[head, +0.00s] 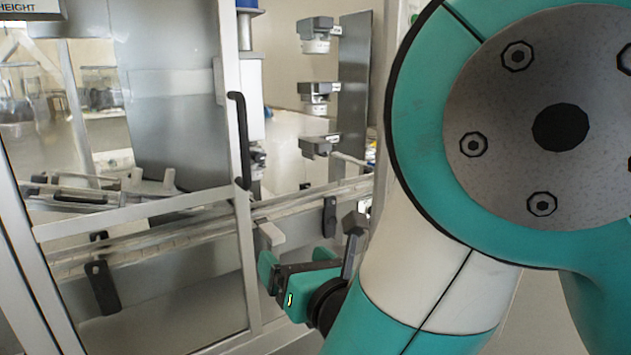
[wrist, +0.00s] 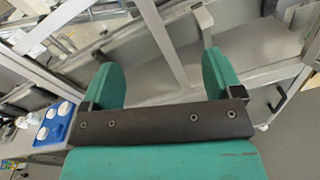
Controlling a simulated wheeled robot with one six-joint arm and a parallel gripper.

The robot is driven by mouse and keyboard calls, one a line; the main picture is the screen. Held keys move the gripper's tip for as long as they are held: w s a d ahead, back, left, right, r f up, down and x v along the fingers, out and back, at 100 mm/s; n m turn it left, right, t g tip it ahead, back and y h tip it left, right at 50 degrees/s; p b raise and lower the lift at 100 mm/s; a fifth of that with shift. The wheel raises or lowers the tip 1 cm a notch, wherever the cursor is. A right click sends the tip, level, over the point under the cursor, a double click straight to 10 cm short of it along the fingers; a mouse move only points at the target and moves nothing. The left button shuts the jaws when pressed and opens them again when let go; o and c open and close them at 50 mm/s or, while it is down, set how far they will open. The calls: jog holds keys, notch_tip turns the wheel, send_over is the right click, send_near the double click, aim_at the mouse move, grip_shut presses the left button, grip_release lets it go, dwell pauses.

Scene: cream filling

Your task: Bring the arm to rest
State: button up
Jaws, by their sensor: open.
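My gripper (head: 308,262) is in the lower middle of the head view, in front of the machine's metal frame. In the wrist view my gripper (wrist: 162,82) shows two green fingers standing apart on a black bar. Nothing is between the fingers, so it is open and empty. My teal and white arm fills the right side of the head view and hides what lies behind it.
A machine with a framed glass door (head: 246,215) and black handle (head: 240,140) stands at the left. A conveyor rail (head: 170,225) runs through it. In the wrist view, a blue tray (wrist: 47,136) with several white round items lies at the left.

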jog(key=d+f+m+g+h+p, duration=0.15)
jog(key=d+m+g+h, duration=0.55)
jog(key=d+m, duration=1.3)
jog(key=s+a+r+m+g+y, duration=0.1)
jog(key=s+m+g, duration=0.3)
jog(key=s, duration=0.5)
jog(key=s+a+r+m+g+y, duration=0.1)
jog(key=s+r+m+g, duration=0.3)
jog(key=s+m, duration=0.4)
jog(key=s+p, duration=0.1)
jog(key=s, duration=0.1)
jog(key=shift+s+r, duration=0.3)
jog(key=shift+r, duration=0.05)
jog(key=shift+a, duration=0.1)
